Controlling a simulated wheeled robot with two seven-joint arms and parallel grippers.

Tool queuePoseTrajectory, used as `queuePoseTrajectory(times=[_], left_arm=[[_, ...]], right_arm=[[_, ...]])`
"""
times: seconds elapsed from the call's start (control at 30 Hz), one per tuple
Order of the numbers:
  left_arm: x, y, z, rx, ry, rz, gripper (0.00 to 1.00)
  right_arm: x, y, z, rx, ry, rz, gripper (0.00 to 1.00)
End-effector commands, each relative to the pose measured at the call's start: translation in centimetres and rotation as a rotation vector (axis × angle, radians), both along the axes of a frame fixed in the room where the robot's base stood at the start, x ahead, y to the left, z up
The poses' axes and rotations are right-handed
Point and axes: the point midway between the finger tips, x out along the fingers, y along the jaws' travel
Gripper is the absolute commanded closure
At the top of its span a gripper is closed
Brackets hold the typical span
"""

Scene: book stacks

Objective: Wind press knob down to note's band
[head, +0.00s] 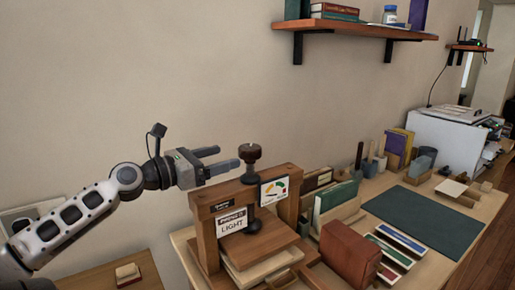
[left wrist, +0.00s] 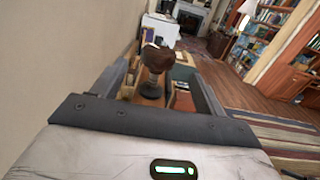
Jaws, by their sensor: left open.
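The wooden book press (head: 205,240) stands on the table. Its dark brown round knob (head: 250,152) sits upright on a dark screw above the crossbeam; the knob also shows in the left wrist view (left wrist: 157,58). A white note (head: 232,222) on the press front ends in "LIGHT". A gauge card (head: 274,189) with coloured bands is fixed to the right; its pointer is too small to read. My left gripper (head: 230,156) is open at knob height, just left of the knob. In the wrist view the knob appears between the finger lines; contact cannot be told. My right gripper is out of view.
Right of the press are a brown book block (head: 349,254), upright books (head: 336,203) and coloured strips (head: 402,240). A dark green mat (head: 424,221) lies clear beyond. A wall shelf (head: 350,25) hangs above. The wall is close behind the press.

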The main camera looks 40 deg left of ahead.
Motion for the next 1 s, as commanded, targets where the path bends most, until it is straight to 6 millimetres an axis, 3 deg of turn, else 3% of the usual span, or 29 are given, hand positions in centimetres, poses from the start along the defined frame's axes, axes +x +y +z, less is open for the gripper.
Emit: queuePoseTrajectory(times=[0.2,0.4,0.6,1.0], left_arm=[[4.6,-1.2,-0.1,0.008,-0.002,-0.004,0.27],[7.5,-1.9,-0.1,0.006,-0.005,0.0,0.27],[8.8,-2.1,0.3,-0.004,-0.005,0.002,0.27],[10.1,-2.5,0.1,0.0,-0.002,0.002,0.27]], right_arm=[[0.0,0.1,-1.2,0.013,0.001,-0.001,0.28],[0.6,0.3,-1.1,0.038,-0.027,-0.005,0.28],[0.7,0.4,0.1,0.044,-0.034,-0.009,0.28],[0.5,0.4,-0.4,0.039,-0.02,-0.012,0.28]])
